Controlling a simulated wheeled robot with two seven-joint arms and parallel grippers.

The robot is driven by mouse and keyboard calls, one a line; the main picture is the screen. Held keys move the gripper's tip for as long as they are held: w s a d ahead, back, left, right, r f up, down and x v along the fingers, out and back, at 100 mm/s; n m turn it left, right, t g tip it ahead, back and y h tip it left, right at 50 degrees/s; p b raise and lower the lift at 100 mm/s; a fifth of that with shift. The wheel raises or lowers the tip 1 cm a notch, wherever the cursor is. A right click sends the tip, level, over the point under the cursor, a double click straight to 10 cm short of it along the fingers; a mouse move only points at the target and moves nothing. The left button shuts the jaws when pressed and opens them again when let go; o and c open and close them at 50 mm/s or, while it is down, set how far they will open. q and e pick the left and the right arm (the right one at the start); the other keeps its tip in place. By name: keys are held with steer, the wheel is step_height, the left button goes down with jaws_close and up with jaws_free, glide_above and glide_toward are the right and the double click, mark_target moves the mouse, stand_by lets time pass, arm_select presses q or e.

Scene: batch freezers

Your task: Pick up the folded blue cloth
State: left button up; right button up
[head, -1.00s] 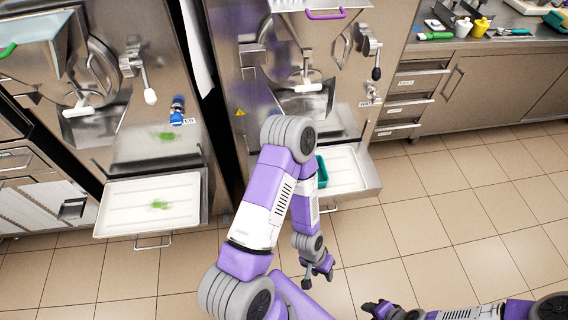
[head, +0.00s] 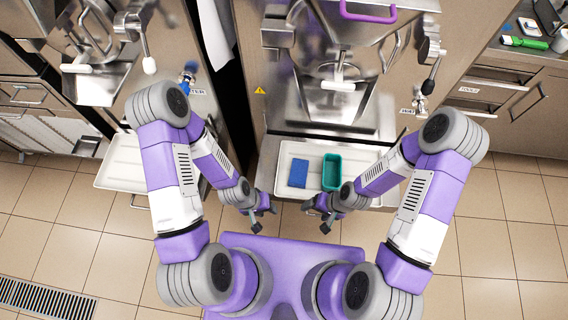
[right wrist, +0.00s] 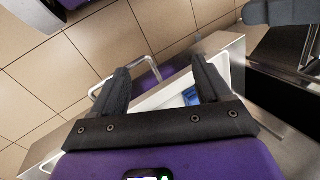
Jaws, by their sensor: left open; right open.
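The folded blue cloth (head: 299,173) lies flat on the white tray (head: 290,148) of the machine in front of me, left of a teal container. A blue patch that looks like the cloth (right wrist: 190,96) shows between the fingers in the right wrist view, partly hidden by one finger. My left gripper (head: 264,219) is open and empty, in front of the tray and to the left of the cloth. My right gripper (head: 316,219) is open and empty, in front of the tray, nearer the teal container. Neither gripper touches the cloth.
The teal container (head: 332,172) stands on the same tray, close to the cloth. A second white tray (head: 122,177) is at the left machine. A metal handle (right wrist: 125,68) juts out below the near tray. The machine front rises behind the tray.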

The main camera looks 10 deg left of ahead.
mark_target(299, 171)
steer(key=o, duration=0.4)
steer(key=w+a+n+g, duration=0.1)
steer(key=w+a, duration=0.2)
steer(key=w+a+n+h, duration=0.1)
steer(key=w+a, duration=0.2)
steer(key=w, duration=0.1)
steer(key=shift+w+a+r+g+b, duration=0.2)
steer(key=shift+a+g+b, duration=0.15)
steer(key=shift+a+g, duration=0.05)
steer(key=shift+c, duration=0.2)
steer(key=w+h, duration=0.1)
steer(key=w, duration=0.2)
steer(key=w+r+t+h, duration=0.1)
steer(key=w, duration=0.1)
steer(key=w+a+r+h, duration=0.1)
steer(key=w, duration=0.2)
steer(key=shift+w+t+h, duration=0.3)
steer(key=shift+w, duration=0.05)
steer(key=shift+w+f+b, duration=0.15)
steer(key=shift+w+b, duration=0.05)
steer(key=shift+b, duration=0.1)
steer(key=shift+s+d+f+b, duration=0.15)
steer(key=shift+f+b, duration=0.35)
steer(key=shift+f, duration=1.25)
steer(key=shift+s+d+f+b, duration=0.15)
steer(key=shift+f+b, duration=0.3)
steer(key=shift+f, duration=1.25)
